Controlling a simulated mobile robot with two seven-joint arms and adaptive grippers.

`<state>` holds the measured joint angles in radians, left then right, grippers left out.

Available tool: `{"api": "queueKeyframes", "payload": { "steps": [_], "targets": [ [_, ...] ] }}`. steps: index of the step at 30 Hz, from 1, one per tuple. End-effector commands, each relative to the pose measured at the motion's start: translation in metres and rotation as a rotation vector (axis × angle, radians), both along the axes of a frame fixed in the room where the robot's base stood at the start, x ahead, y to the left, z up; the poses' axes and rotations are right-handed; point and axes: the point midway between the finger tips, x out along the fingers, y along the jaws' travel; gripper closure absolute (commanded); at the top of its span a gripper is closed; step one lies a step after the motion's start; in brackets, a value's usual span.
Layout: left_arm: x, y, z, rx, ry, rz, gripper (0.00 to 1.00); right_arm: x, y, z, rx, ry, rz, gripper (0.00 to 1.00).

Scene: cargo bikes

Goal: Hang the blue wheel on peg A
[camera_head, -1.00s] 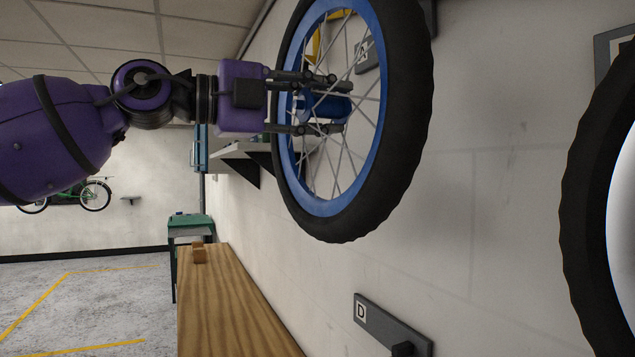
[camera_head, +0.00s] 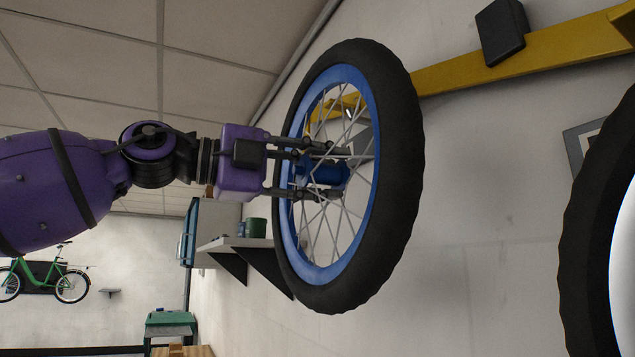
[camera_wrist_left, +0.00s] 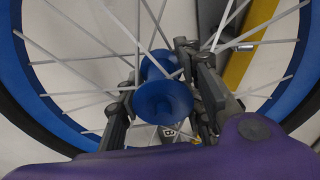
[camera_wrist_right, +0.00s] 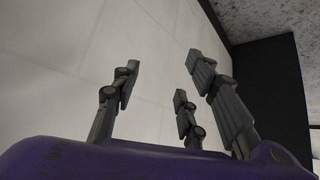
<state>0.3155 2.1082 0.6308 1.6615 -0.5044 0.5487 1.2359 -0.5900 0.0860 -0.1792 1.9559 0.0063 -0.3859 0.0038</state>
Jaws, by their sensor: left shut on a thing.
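The blue wheel (camera_head: 397,200) has a black tyre, blue rim and blue hub. It is held up in front of the wall, its face turned towards my left arm. My left gripper (camera_head: 338,172) is shut on its hub, fingers among the spokes. The hub also shows between the fingers in the left wrist view (camera_wrist_left: 162,101). A grey plate (camera_head: 362,146) on the wall shows partly through the spokes; its letter is not readable now, and any peg on it is hidden. My right gripper (camera_wrist_right: 165,85) is open and empty, seen only in the right wrist view.
A yellow rail (camera_head: 460,75) with a dark block (camera_head: 501,31) crosses the wall above. Another wheel (camera_head: 590,210) stands close at the right edge, partly covering a second grey plate (camera_head: 577,148). A shelf (camera_head: 238,243) with a green cup is behind the blue wheel.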

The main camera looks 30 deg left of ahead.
Motion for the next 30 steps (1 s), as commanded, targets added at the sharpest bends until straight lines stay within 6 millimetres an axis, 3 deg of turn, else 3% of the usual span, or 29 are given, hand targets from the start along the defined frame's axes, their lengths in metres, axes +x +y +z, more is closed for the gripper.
{"api": "queueKeyframes", "payload": {
  "steps": [30],
  "targets": [
    [0.041, -0.032, -0.003, -0.004, -0.006, 0.0, 1.0, -0.01, -0.01, -0.029, -0.019, 0.013, -0.01, 0.6]
  ]
}}
